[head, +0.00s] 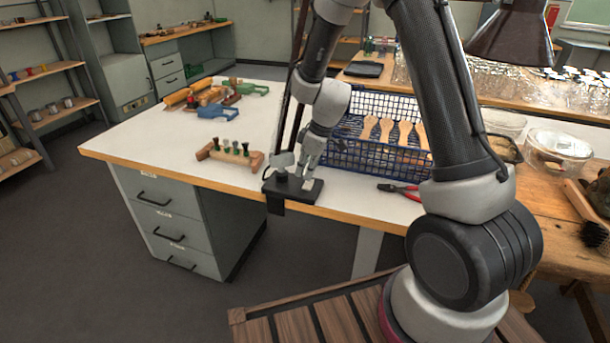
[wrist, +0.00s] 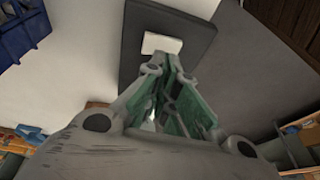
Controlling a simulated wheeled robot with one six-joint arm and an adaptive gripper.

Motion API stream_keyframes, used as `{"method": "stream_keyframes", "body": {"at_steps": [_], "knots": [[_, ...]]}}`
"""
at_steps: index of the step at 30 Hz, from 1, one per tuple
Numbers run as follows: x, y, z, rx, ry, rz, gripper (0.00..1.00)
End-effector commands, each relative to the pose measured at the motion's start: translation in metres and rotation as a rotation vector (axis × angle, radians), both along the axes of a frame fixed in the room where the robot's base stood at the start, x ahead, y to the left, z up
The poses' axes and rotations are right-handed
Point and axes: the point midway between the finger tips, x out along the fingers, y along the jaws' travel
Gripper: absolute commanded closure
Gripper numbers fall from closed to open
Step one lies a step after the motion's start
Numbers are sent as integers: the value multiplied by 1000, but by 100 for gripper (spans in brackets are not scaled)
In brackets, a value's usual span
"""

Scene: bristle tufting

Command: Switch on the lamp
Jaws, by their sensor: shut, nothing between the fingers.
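The lamp's black base plate (head: 284,189) is clamped at the front edge of the white table, and a dark pole rises from it. A dark lampshade (head: 512,36) hangs at the top right; no glow shows at it. A white switch (wrist: 161,43) sits on the black base plate (wrist: 188,24) in the wrist view. My gripper (head: 307,176) points down over the base plate. Its fingers are shut and empty, and the fingertips (wrist: 166,66) are at the switch's near edge. I cannot tell whether they touch it.
A blue wire basket (head: 360,160) with wooden brush blanks stands close behind my gripper. A wooden block with several tufts (head: 231,154) lies left of the base. Red-handled pliers (head: 399,190) lie to the right. The table's left front is clear.

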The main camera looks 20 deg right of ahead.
Motion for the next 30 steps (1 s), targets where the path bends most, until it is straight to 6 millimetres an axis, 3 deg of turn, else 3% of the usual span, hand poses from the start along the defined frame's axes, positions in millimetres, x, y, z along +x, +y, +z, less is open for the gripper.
{"method": "stream_keyframes", "body": {"at_steps": [4, 15, 21, 30], "knots": [[4, 0, 31, 0, -6, -1, 100], [-23, -10, 103, 0, -2, -1, 100], [-29, -12, 119, 0, -1, -1, 100], [-29, -12, 120, -1, 0, -1, 100]]}}
